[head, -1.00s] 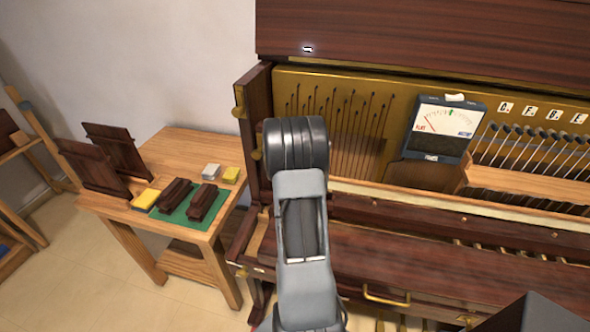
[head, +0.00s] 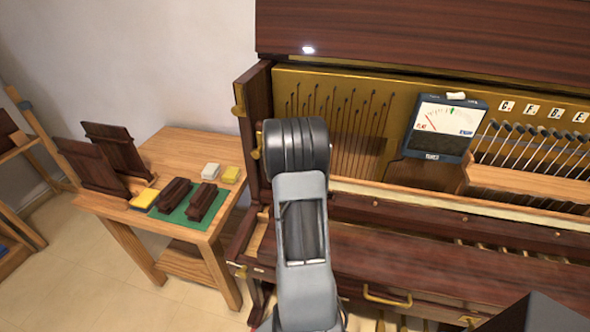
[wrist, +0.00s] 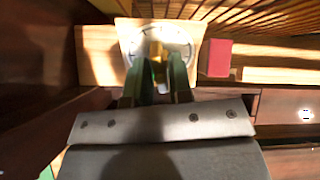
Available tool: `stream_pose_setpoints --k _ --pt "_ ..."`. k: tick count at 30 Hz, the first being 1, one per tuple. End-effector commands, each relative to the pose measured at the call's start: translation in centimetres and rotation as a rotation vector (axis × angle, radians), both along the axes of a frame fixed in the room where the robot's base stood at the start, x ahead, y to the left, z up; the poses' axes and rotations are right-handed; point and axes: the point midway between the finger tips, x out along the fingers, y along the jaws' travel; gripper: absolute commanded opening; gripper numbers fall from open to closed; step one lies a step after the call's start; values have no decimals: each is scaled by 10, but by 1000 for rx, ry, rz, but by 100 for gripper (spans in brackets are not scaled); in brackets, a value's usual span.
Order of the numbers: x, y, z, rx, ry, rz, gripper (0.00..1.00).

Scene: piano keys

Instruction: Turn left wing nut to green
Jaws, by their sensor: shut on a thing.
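In the wrist view, my gripper (wrist: 160,75) has its two dark green fingers closed on a small brass-yellow piece, which looks like the left wing nut (wrist: 153,50). The wing nut sits in front of a round white dial (wrist: 182,38) with dark marks around its rim. The fingers hide its sides and the lower part of the dial, so its exact angle and any pointer are unclear. In the head view my own arm covers the gripper and the wing nut.
A tuner meter (head: 442,128) with a red needle toward its flat side and a green mark at the top stands inside the open piano (head: 300,85). A red block (wrist: 215,57) lies right of the dial. A wooden side table (head: 190,150) stands left.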

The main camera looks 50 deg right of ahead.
Motion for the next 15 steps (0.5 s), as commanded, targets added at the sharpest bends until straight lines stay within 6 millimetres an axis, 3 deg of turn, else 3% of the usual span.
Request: stream_pose_setpoints --k 15 --pt "0 0 0 35 -68 -91 3"
